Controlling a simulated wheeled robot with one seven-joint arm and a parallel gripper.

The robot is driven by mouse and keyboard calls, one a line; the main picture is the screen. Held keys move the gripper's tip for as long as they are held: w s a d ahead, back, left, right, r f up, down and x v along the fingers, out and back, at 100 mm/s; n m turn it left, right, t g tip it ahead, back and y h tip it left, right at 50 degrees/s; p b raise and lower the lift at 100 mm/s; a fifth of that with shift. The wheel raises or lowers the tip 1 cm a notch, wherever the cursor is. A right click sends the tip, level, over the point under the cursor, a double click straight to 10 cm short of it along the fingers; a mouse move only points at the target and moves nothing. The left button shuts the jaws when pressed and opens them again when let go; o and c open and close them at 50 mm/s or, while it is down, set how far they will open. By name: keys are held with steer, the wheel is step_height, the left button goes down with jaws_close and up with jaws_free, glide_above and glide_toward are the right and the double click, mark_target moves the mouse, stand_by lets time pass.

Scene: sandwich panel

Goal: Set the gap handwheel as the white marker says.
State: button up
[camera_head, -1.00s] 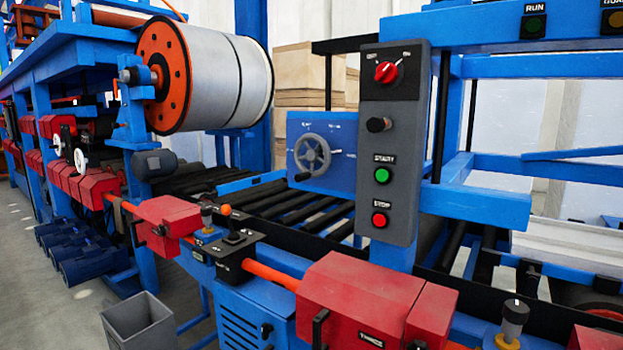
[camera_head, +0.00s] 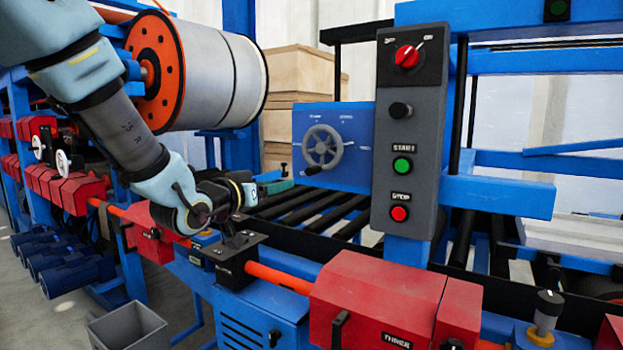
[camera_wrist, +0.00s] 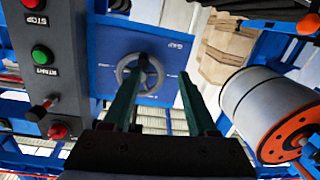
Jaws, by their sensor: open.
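The gap handwheel (camera_head: 322,147) is a grey spoked wheel with a knob, mounted on a blue panel (camera_head: 360,120) with small white markings too small to read. In the wrist view the handwheel (camera_wrist: 140,75) appears upside down beyond the fingers, beside the label GAP. Its dark knob shows near the top of the wheel there. I cannot pick out the white marker for sure. My gripper (camera_head: 282,181) is left of and slightly below the handwheel, apart from it. In the wrist view my gripper (camera_wrist: 160,90) has its two green fingers apart with nothing between them.
A grey control box (camera_head: 411,130) with a red selector, a black knob, and green and red buttons stands right of the wheel. A large white roll (camera_head: 220,75) hangs at the left. Black rollers (camera_head: 320,210) and a joystick box (camera_head: 238,260) lie below.

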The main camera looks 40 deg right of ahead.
mark_target(308, 173)
steer(key=shift+m+g+h, duration=0.3)
steer(key=shift+g+h, duration=0.1)
steer(key=shift+h, duration=0.1)
steer(key=p+x, duration=0.1)
steer(key=x, duration=0.3)
steer(key=s+r+p+x, duration=0.1)
steer(key=x, duration=0.3)
steer(key=s+p+x, duration=0.1)
steer(key=x, duration=0.2)
steer(key=shift+d+r, duration=0.15)
steer(key=shift+d, duration=0.55)
jaws_close()
